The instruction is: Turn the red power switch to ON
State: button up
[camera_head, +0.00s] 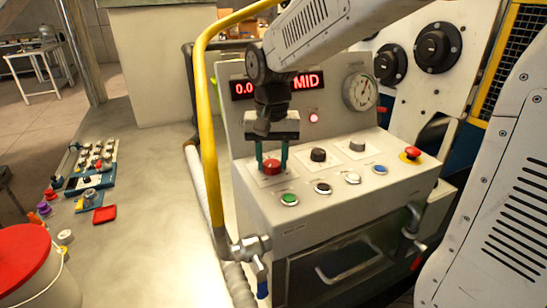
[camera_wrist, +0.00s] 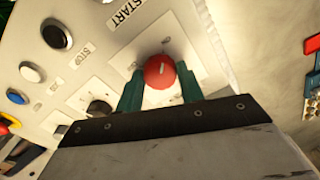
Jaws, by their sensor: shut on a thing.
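The red power switch (camera_head: 271,167) is a round red knob on a pale square plate at the left of the console top. It also shows in the wrist view (camera_wrist: 159,71), with a short white pointer line on its face. My gripper (camera_head: 272,160) reaches down from above, with its two green fingers on either side of the knob. In the wrist view the fingers (camera_wrist: 160,88) are closed against the knob's sides. The knob's ON and OFF markings cannot be read.
The console (camera_head: 330,195) also bears a green button (camera_head: 289,199), black knobs and a red emergency button (camera_head: 411,153). A display reads "MID" beside a gauge (camera_head: 359,91). A yellow rail (camera_head: 206,120) stands close at the left. Small parts lie on the bench (camera_head: 140,230).

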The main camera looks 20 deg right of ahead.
aim_at(272, 162)
jog(key=shift+w+r, duration=0.1)
dwell(0.3)
jog(key=o, duration=1)
notch_tip(272, 162, up, 8)
jog(key=shift+f, duration=0.15)
